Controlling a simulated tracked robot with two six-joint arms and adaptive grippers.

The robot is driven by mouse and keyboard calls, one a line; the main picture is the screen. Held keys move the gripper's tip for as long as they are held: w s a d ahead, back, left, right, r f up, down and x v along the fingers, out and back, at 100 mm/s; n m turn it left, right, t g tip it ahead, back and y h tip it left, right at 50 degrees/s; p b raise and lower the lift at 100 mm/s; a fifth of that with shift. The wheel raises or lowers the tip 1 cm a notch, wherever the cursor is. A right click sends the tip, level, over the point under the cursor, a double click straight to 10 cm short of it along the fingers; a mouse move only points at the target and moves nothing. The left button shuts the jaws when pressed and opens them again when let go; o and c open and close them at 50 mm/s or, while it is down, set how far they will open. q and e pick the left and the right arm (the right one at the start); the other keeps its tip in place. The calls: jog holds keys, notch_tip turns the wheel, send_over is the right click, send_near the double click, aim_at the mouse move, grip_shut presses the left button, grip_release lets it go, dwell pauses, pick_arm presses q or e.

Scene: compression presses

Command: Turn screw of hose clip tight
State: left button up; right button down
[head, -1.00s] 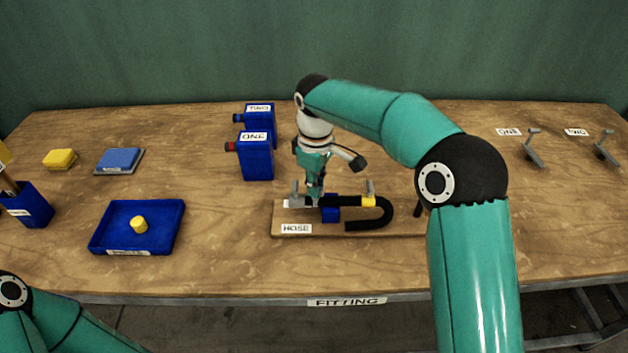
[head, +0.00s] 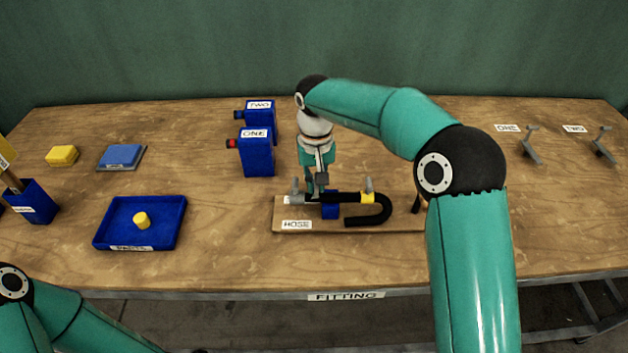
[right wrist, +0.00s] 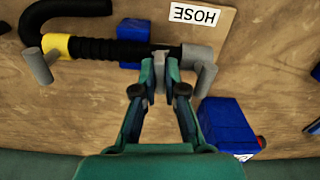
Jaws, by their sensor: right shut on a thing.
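The black hose (head: 372,219) lies along a wooden board (head: 415,225) labelled HOSE and bends back in a U at the right. A yellow band (head: 367,197) is around it, also in the right wrist view (right wrist: 57,46). My right gripper (head: 316,191) points down over the hose's left part. In the right wrist view, its fingertips (right wrist: 160,70) are shut on a small grey piece at the hose, apparently the clip screw (right wrist: 160,59). The fingers hide most of the clip, so its tightness cannot be told. My left gripper is out of view.
Grey posts (head: 369,184) stand near the hose. Blue boxes ONE (head: 257,157) and TWO (head: 260,117) stand behind left. A blue tray (head: 177,226) with a yellow cylinder (head: 142,220) is at left. Grey levers (head: 531,146) are at far right. The front table strip is clear.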

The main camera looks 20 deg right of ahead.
jog(key=shift+m, duration=0.8)
jog(key=c, duration=1.2)
grip_release()
jog(key=shift+c, duration=0.2)
jog(key=shift+r, duration=0.1)
notch_tip(320, 180, up, 12)
jog(key=shift+f, duration=0.2)
